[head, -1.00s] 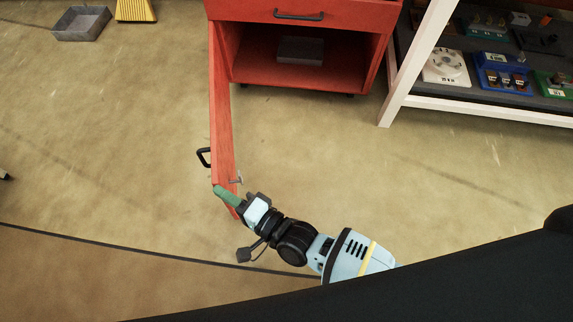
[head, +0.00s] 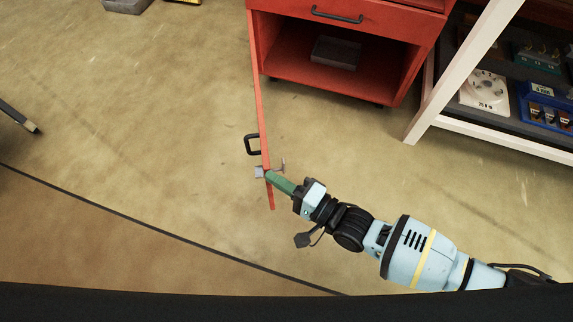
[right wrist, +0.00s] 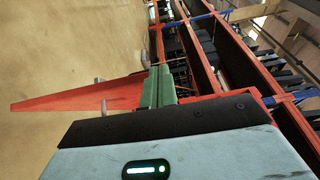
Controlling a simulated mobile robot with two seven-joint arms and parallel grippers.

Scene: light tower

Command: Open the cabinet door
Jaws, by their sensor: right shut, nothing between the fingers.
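The red cabinet (head: 335,62) stands at the top of the head view with its lower compartment uncovered. Its door (head: 261,120) is swung wide open and shows nearly edge-on, with a black handle (head: 252,145) on its left face. The door also shows in the right wrist view (right wrist: 75,93). My right gripper (head: 270,174) is shut and empty, its green fingers at the inner face near the door's free end; I cannot tell whether they touch it. The fingers also show in the right wrist view (right wrist: 158,88). My left gripper is not in view.
A dark grey box (head: 336,53) sits inside the cabinet. A white-framed shelf (head: 455,85) with several parts stands to the right. A grey bin (head: 126,5) lies on the floor at the upper left.

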